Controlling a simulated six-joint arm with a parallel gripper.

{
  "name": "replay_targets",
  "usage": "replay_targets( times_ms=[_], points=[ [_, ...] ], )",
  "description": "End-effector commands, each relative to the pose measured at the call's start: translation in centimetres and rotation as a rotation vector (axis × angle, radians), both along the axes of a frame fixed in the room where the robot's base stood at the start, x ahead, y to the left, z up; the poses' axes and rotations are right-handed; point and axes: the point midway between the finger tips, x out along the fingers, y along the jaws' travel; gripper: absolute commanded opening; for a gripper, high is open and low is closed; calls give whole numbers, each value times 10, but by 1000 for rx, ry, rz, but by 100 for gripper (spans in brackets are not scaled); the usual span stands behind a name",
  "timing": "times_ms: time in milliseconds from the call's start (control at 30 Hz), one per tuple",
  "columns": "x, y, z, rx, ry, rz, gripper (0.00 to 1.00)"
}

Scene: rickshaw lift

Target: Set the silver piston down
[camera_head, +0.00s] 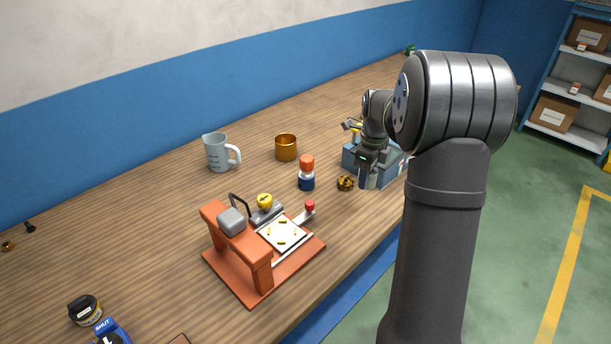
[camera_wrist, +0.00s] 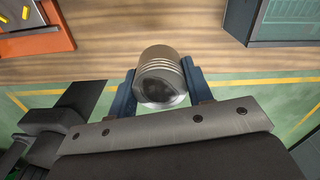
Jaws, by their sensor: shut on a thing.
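The silver piston (camera_wrist: 160,68) is a short ribbed metal cylinder between the two blue-grey fingers of my gripper (camera_wrist: 160,82) in the wrist view. The gripper is shut on its sides. In the wrist view the piston appears over the front edge of the wooden table (camera_wrist: 150,38), with green floor showing below. In the head view my gripper (camera_head: 371,178) points down near the table's front edge, in front of a blue-grey open box (camera_head: 350,158). I cannot make out the piston clearly there.
An orange press-like fixture (camera_head: 262,278), an orange-capped bottle (camera_head: 307,180), a small dark-and-gold round part (camera_head: 345,183), a copper cup (camera_head: 286,148) and a grey mug (camera_head: 218,153) stand left of my gripper.

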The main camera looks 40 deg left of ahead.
Motion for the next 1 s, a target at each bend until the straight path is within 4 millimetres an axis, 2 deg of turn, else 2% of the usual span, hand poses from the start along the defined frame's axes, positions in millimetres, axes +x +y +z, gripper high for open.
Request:
replay_targets(
  times_ms=[67, 267, 467, 567, 767, 1000],
  points=[
    [1, 0, 8, 3, -4, 0, 21],
    [1, 0, 49, 4, -5, 0, 21],
    [5, 38, 53, 1, -2, 40, 21],
    [6, 64, 55, 2, -2, 67, 21],
    [0, 132, 58, 2, -2, 139, 21],
    [-27, 216, 59, 1, -1, 235, 21]
  ],
)
